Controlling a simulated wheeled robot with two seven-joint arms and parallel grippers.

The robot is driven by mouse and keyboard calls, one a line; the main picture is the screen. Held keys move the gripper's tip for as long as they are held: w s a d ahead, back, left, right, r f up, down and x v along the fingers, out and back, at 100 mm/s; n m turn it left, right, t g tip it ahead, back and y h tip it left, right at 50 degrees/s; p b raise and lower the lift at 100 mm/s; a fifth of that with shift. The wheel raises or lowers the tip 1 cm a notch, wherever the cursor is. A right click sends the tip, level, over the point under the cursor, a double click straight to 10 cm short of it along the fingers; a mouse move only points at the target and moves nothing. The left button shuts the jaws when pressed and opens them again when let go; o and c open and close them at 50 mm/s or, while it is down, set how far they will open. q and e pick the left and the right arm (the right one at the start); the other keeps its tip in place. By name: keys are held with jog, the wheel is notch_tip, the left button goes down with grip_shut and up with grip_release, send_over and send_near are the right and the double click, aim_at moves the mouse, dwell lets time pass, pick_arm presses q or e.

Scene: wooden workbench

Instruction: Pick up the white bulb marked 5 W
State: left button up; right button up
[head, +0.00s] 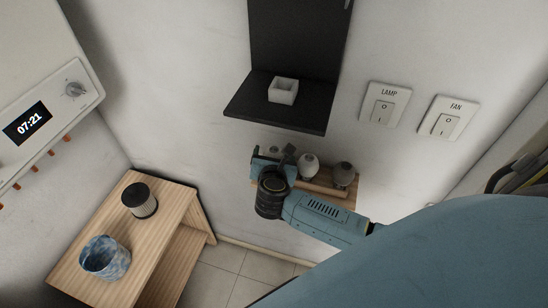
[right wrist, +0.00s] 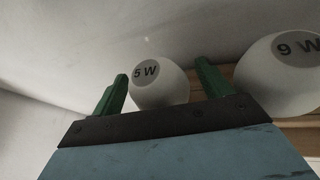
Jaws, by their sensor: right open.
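The white bulb marked 5 W (right wrist: 160,86) shows in the right wrist view, between the two green fingers of my right gripper (right wrist: 162,76). The fingers are open, with a visible gap on the bulb's right; depth between fingertips and bulb is hard to tell. In the head view my right gripper (head: 272,154) is over the left end of a wooden shelf (head: 322,188). A pale bulb (head: 273,149) shows there, partly hidden by the gripper. My left gripper is not in view.
The bulb marked 9 W (right wrist: 285,72) stands close to the right finger. In the head view a greyer bulb (head: 344,172) is at the shelf's right. A black shelf (head: 308,118) with a white square dish (head: 283,91) is above. A wooden table (head: 172,232) is lower left.

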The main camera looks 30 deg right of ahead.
jog(key=shift+w+d+f, duration=0.1)
jog(key=shift+w+f, duration=0.05)
jog(key=shift+w, duration=0.05)
jog(key=shift+c, duration=0.4)
jog(key=c, duration=1)
jog(key=shift+o, duration=0.2)
jog(key=shift+r, duration=0.2)
